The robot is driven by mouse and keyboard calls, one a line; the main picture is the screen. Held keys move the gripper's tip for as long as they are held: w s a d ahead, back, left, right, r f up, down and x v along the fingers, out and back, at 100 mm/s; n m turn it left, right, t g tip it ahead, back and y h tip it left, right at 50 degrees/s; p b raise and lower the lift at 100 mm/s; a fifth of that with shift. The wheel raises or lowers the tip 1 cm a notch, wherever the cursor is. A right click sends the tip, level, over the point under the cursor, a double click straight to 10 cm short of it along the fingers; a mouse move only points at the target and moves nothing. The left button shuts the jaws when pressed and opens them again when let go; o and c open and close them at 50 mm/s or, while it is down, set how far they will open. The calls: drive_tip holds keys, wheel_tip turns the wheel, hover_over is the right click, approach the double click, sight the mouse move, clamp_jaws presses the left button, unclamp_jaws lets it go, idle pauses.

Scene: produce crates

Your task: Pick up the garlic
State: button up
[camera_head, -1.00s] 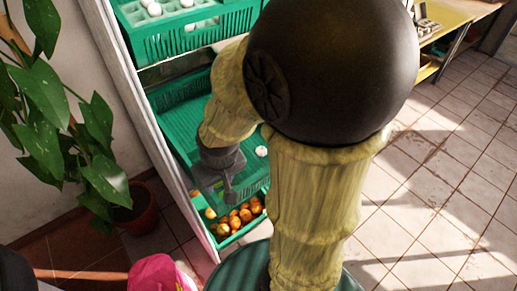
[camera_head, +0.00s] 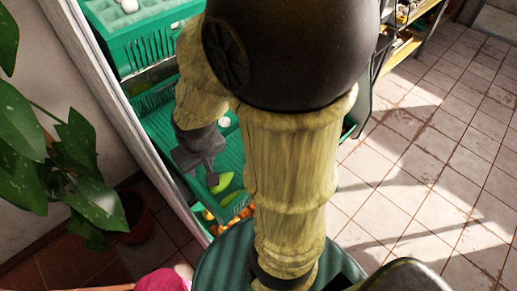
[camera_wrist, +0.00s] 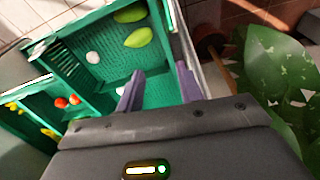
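A white round thing that looks like the garlic (camera_head: 224,122) lies in the middle green crate (camera_head: 157,122). It also shows in the wrist view (camera_wrist: 93,57), on the crate floor to the left of my fingers. My gripper (camera_wrist: 158,72) is open and empty, with its two purple-grey fingers apart over the crate. In the head view my gripper (camera_head: 211,178) is below and left of the garlic, apart from it. My arm hides part of the crate on the right.
Two green-yellow vegetables (camera_wrist: 138,37) lie in the same crate. A higher crate (camera_head: 150,40) holds white items. Orange produce (camera_head: 208,215) sits in a lower crate. A white side panel (camera_head: 112,100) and a leafy plant (camera_head: 75,160) stand at the left. Tiled floor is clear at right.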

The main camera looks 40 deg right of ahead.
drive_tip(key=o, duration=0.7)
drive_tip(key=shift+w+d+f, duration=0.15)
drive_tip(key=shift+w, duration=0.05)
drive_tip(key=shift+c, duration=0.2)
drive_tip(key=shift+o, duration=0.4)
drive_tip(key=w+d+f+m+b, duration=0.2)
drive_tip(key=w+d+f, duration=0.1)
drive_tip(key=d, duration=0.4)
drive_tip(key=w+d+f+m+b, duration=0.1)
drive_tip(key=w+d+f+b, duration=0.2)
drive_tip(key=w+d+f, duration=0.1)
drive_tip(key=d+f, duration=0.1)
drive_tip(key=d, duration=0.1)
drive_tip(key=shift+d+m, duration=0.4)
drive_tip(key=d+f+m+b, duration=0.1)
drive_tip(key=d+f, duration=0.2)
drive_tip(key=d, duration=0.4)
drive_tip(key=d+f+m+b, duration=0.2)
drive_tip(key=d+f, duration=0.1)
drive_tip(key=d, duration=0.5)
drive_tip(key=shift+w+m+t+b, duration=0.2)
drive_tip(key=shift+m+t+b, duration=0.1)
drive_tip(key=shift+d+f, duration=0.1)
drive_tip(key=shift+f, duration=0.05)
drive_tip(key=b+x, duration=0.1)
drive_tip(key=x, duration=1.1)
drive_tip(key=shift+d, duration=0.2)
drive_tip(key=shift+f, duration=0.1)
